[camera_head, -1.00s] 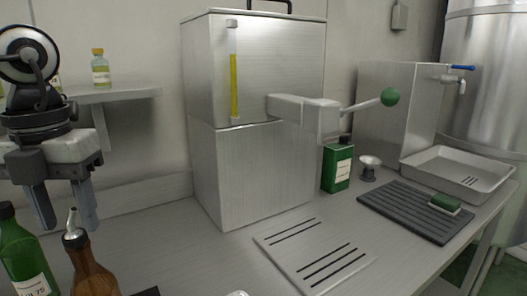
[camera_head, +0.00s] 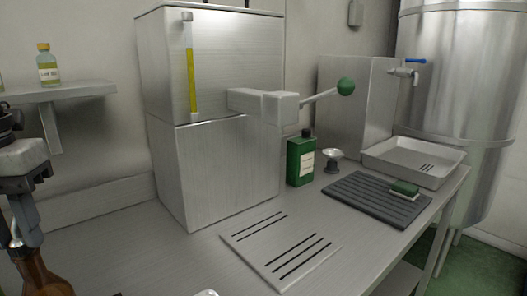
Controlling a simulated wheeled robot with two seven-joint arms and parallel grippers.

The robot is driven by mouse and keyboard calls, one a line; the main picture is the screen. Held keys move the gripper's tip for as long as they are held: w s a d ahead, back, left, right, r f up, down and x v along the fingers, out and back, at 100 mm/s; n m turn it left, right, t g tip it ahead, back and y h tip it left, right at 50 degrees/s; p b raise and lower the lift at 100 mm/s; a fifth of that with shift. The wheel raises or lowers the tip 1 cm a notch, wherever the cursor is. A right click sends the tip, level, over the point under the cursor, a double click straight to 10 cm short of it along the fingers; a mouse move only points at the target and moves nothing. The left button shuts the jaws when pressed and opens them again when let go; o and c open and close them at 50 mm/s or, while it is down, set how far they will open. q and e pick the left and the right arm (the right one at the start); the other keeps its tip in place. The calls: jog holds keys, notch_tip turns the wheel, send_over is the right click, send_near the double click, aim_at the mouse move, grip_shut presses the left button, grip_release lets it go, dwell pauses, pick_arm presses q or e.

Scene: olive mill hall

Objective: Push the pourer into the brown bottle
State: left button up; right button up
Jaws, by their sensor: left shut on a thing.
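The brown bottle (camera_head: 42,280) stands at the lower left, cut off by the bottom edge. My left gripper (camera_head: 24,232) is at the left edge, directly above the bottle and partly out of frame. Its fingers point down and are shut on the metal pourer (camera_head: 15,242) at the bottle's neck. The fingers hide most of the pourer, so I cannot tell how deep it sits in the mouth.
A steel dispenser (camera_head: 220,165) with a green-knobbed lever (camera_head: 345,87) stands behind the slotted plate (camera_head: 275,240). A green bottle (camera_head: 300,160), a small metal cup (camera_head: 332,160), a dark ribbed mat (camera_head: 375,203) and a steel tray (camera_head: 415,165) are to the right.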

pick_arm(q)
jog(key=shift+r+p, duration=2.15)
jog(key=shift+r, duration=0.85)
notch_tip(320, 180, up, 3)
jog(key=shift+f+p, duration=0.2)
jog(key=shift+p, duration=0.85)
jog(key=shift+r, duration=1.7)
